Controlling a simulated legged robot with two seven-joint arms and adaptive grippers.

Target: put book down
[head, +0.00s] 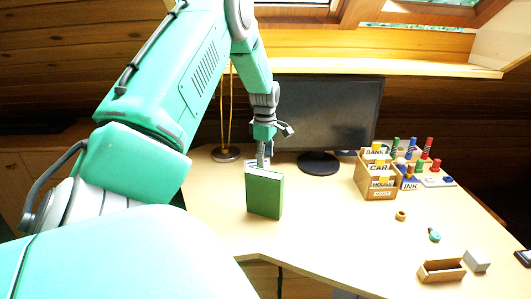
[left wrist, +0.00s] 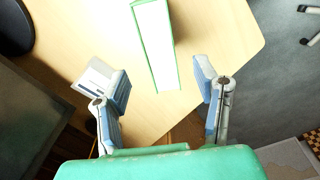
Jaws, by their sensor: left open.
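A green book (head: 264,194) stands upright on the light wooden desk (head: 330,215), left of the desk's middle. My left gripper (head: 264,160) is just above and behind the book in the head view. In the left wrist view, the book (left wrist: 155,45) shows its white page edges between green covers, ahead of the fingertips. The left gripper (left wrist: 163,88) is open there, with one finger pad to each side of the book's line and no visible contact. My right gripper is not in view.
A dark monitor (head: 325,110) stands behind the book. A wooden card box (head: 376,178) and several coloured markers (head: 425,160) are at the right. A small open box (head: 441,270) and a grey block (head: 477,260) lie at the front right.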

